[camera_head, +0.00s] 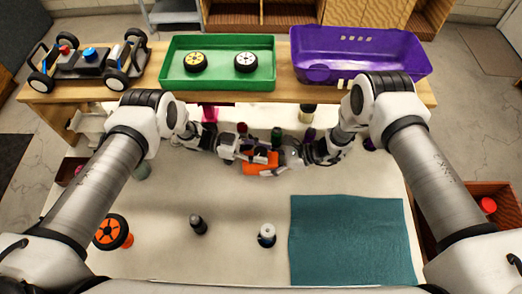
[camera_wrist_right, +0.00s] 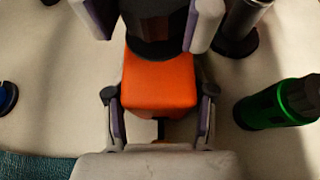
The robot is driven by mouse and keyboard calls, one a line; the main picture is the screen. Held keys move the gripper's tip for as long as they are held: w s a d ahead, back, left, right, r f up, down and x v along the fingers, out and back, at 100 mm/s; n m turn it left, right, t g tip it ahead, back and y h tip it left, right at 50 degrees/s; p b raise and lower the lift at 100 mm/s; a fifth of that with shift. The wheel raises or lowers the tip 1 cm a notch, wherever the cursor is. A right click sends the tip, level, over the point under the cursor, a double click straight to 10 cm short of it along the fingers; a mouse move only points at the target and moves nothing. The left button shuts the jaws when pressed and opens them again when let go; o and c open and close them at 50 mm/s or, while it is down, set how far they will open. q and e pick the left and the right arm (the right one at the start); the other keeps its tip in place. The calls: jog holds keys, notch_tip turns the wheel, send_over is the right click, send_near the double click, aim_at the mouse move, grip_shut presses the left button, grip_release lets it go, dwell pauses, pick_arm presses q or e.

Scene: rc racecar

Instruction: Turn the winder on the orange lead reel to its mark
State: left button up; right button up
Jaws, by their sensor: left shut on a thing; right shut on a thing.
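The orange lead reel (camera_head: 262,166) sits on the white table between my two grippers. In the right wrist view it shows as an orange block (camera_wrist_right: 160,85) with a black winder (camera_wrist_right: 153,22) on it. My left gripper (camera_head: 247,152) comes in from the left; its fingers lie on both sides of the winder and are shut on it. My right gripper (camera_head: 283,160) comes from the right; in the right wrist view its fingers (camera_wrist_right: 160,118) are shut on the sides of the orange body. The mark cannot be made out, and the fingers partly cover the winder.
A green bottle (camera_wrist_right: 270,108) and a dark cylinder (camera_wrist_right: 240,28) stand close beside the reel. Trays (camera_head: 218,86) are on the shelf behind.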

dwell(0.4)
pick_arm(q)
jog(key=o, duration=1.2)
